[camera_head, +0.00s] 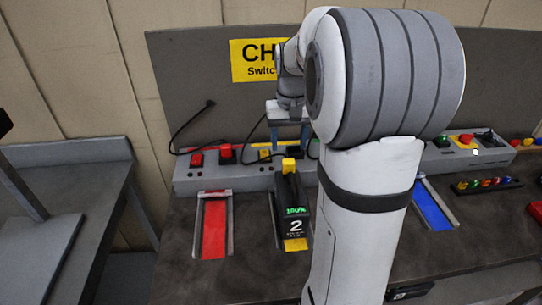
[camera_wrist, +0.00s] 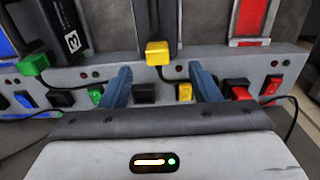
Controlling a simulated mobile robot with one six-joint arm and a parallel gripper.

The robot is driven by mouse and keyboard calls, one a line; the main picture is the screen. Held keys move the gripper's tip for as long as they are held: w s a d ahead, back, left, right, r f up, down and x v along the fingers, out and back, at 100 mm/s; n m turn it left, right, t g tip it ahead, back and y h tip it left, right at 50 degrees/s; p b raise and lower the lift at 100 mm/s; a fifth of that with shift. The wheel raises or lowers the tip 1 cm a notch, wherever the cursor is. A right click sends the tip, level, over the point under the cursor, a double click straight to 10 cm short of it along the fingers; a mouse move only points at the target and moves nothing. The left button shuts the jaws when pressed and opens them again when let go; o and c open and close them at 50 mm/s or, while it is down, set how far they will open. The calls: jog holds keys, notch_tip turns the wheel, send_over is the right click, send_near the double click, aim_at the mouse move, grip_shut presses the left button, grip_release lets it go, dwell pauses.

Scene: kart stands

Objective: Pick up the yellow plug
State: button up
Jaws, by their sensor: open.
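The yellow plug (camera_wrist: 157,52) is a small block with a dark cord, at the near end of a black battery unit in the wrist view. In the head view the yellow plug (camera_head: 289,165) sits at the top end of the black unit (camera_head: 292,212) marked 2. My gripper (camera_wrist: 159,71) is open and empty, with its two blue fingers to the left and right of the plug's line. The plug appears slightly beyond the fingertips, and I see no contact. In the head view my gripper (camera_head: 289,143) hangs above the plug, partly hidden by my arm.
A grey switch panel (camera_wrist: 215,77) with coloured rocker switches runs beneath the fingers. A green plug (camera_wrist: 33,63) and a red plug (camera_wrist: 237,86) are to either side. A red slot (camera_head: 214,228) and a blue slot (camera_head: 432,205) lie on the dark bench. Loose black cords cross the panel.

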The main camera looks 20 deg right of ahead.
aim_at(289, 162)
jog(key=shift+w+d+f, duration=0.3)
jog(key=shift+d+f, duration=0.2)
jog(key=shift+f, duration=0.15)
jog(key=f, duration=0.7)
jog(key=shift+a+f+p, duration=0.1)
jog(key=shift+a+p, duration=0.1)
jog(key=shift+p, duration=0.15)
jog(key=c, duration=1.1)
